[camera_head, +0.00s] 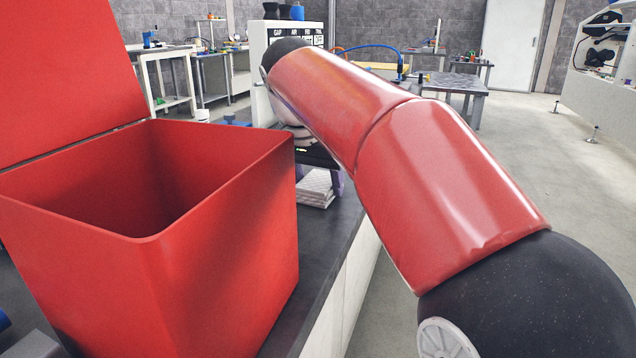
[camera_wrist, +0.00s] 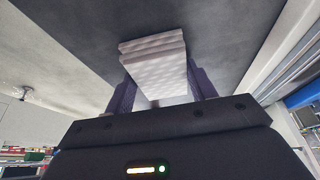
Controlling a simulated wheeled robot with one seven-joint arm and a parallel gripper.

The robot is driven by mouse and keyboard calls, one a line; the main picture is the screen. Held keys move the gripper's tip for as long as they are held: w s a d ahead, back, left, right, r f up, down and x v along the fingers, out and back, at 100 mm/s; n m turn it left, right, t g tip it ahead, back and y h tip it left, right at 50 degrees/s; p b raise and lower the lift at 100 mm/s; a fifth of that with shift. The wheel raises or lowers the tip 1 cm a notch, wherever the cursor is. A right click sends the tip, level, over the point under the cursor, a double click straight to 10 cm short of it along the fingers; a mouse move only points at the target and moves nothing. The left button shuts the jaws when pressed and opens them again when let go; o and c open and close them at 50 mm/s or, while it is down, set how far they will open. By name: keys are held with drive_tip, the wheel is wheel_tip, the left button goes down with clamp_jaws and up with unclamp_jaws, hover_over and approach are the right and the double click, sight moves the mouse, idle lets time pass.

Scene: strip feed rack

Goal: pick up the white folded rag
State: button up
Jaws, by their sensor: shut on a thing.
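The white folded rag (camera_wrist: 158,68) is between the two purple fingers of my gripper (camera_wrist: 160,88) in the wrist view. It is a thick, layered stack with a quilted surface. My gripper is shut on it. In the head view the rag (camera_head: 316,188) shows low beside the red bin, just above or on the dark bench top; I cannot tell which. My gripper (camera_head: 338,182) is mostly hidden there behind my red arm, with one purple finger showing at the rag's right.
An open red bin (camera_head: 225,235) with its lid raised stands at the left of the rag, close to my arm. The dark bench top (camera_head: 335,240) ends in a pale front side at the right. Open floor (camera_head: 540,170) lies farther right.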

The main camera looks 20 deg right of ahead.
sight(318, 183)
wheel_tip(318, 183, up, 10)
drive_tip(key=p, duration=0.2)
drive_tip(key=shift+r, duration=0.2)
drive_tip(key=o, duration=0.4)
drive_tip(key=c, duration=0.3)
